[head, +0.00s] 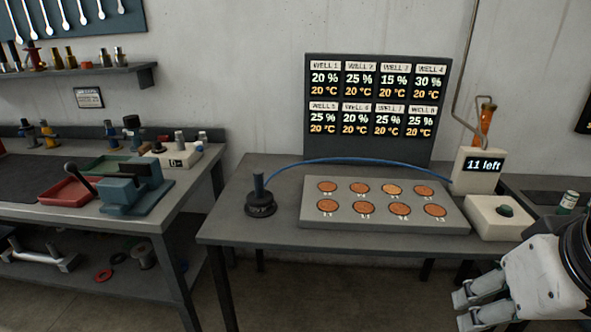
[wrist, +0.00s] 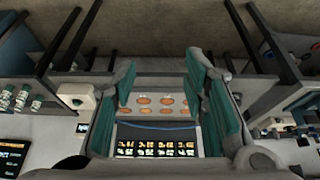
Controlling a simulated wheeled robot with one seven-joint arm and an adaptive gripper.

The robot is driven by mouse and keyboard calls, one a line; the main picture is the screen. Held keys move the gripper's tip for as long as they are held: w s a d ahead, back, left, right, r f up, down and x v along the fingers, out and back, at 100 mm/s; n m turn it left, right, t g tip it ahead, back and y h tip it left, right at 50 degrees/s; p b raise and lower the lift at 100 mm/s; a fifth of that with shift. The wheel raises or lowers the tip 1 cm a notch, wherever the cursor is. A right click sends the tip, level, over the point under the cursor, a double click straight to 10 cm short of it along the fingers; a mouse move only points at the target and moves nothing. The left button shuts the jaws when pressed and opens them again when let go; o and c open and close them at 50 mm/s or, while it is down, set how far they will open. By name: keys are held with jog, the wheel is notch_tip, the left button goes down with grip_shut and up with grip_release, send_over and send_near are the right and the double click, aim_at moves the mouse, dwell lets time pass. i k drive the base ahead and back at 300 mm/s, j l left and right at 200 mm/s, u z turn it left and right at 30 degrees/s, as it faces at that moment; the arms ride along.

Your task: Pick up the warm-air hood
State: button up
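The warm-air hood appears to be the round black piece with an upright blue-grey handle (head: 261,197). It stands upright on the grey table (head: 225,228), left of a grey plate with copper wells (head: 315,188). A blue hose (head: 345,160) arches from beside it over the plate to a white box. My gripper (head: 463,309) is at the lower right of the head view, well apart from the hood. In the wrist view my gripper (wrist: 160,78) is open and empty, its teal-padded fingers wide apart. I cannot make out the hood in the wrist view.
A dark well display (head: 378,108) stands behind the plate. A bench with a vise (head: 135,185) stands left, across a gap.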

aim_at(260, 201)
jog(key=i+j+u, duration=0.25)
jog(key=i+j, duration=0.55)
jog(key=i+j+u, duration=0.3)
jog(key=i+j, duration=0.5)
jog(key=i, duration=0.05)
